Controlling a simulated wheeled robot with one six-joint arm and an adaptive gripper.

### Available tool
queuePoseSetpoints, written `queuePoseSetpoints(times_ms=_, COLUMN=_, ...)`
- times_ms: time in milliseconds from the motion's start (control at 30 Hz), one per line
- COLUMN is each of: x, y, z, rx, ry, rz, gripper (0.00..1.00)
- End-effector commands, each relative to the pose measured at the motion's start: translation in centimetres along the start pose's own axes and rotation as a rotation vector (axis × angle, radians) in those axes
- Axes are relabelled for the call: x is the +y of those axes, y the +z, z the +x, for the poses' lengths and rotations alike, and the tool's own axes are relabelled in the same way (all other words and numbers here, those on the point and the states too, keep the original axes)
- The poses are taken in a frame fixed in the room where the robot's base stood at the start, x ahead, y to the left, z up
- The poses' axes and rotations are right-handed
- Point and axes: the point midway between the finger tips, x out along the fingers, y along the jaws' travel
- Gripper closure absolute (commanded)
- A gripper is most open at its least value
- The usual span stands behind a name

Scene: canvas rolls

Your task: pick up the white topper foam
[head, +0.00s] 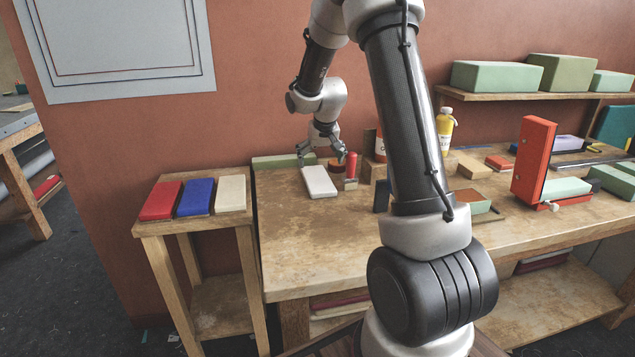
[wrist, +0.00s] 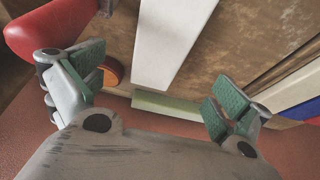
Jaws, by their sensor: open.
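The white topper foam (head: 319,182) is a flat white block lying on the left end of the wooden workbench. In the wrist view the white foam (wrist: 172,38) runs from the top edge down to between my fingers. My gripper (head: 321,156) is above the far end of the foam, pointing down. In the wrist view my gripper (wrist: 157,85) has its green-padded fingers spread wide, one on each side of the foam. Nothing is held. The near end of the foam is cut off in the wrist view.
A green block (head: 275,162) lies behind, against the wall. Red (head: 160,200), blue (head: 196,197) and cream (head: 231,193) blocks lie on the side stand. Bench front-left is clear.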

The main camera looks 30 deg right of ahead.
Motion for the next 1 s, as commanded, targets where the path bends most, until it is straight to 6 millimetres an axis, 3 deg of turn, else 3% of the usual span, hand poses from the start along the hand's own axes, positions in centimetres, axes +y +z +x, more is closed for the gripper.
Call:
queuePoseSetpoints(times_ms=100, x=0.0, y=0.1, z=2.1, rx=-0.002, ry=0.000, rz=0.000, gripper=0.00)
queuePoseSetpoints(times_ms=333, x=0.0, y=0.0, z=4.0, rx=0.000, ry=0.000, rz=0.000, gripper=0.00)
queuePoseSetpoints(times_ms=600, x=0.0, y=0.0, z=7.8, rx=-0.001, ry=0.000, rz=0.000, gripper=0.00)
queuePoseSetpoints(times_ms=867, x=0.0, y=-0.1, z=8.1, rx=0.002, ry=-0.001, rz=0.000, gripper=0.00)
queuePoseSetpoints(times_ms=1000, x=0.0, y=0.0, z=8.1, rx=0.001, ry=0.000, rz=0.000, gripper=0.24)
